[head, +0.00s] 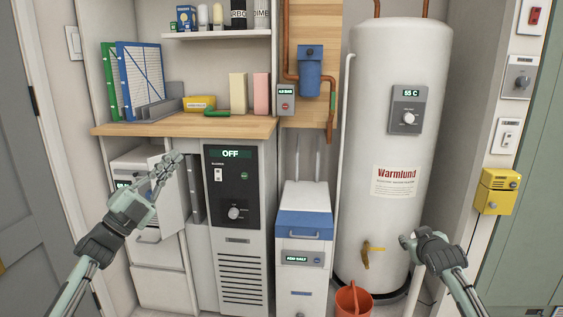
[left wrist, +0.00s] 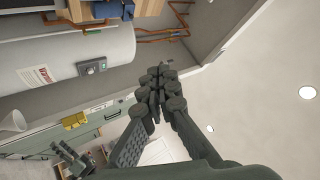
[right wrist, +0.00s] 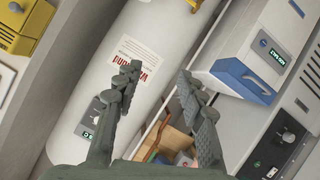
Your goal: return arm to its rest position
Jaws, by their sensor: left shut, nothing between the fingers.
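My left gripper (head: 172,162) is raised in front of the white cabinet at the left of the head view, its fingers pointing up and right. In the left wrist view its fingers (left wrist: 160,80) are together, with nothing between them. My right gripper (head: 406,241) is low in front of the white water heater (head: 397,140), at the right of the head view. In the right wrist view its two fingers (right wrist: 160,78) stand apart with nothing between them. The heater's label lies behind them there.
A blue-lidded salt bin (head: 304,225) and an orange bucket (head: 353,302) stand between the arms. A yellow box (head: 496,192) hangs at right.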

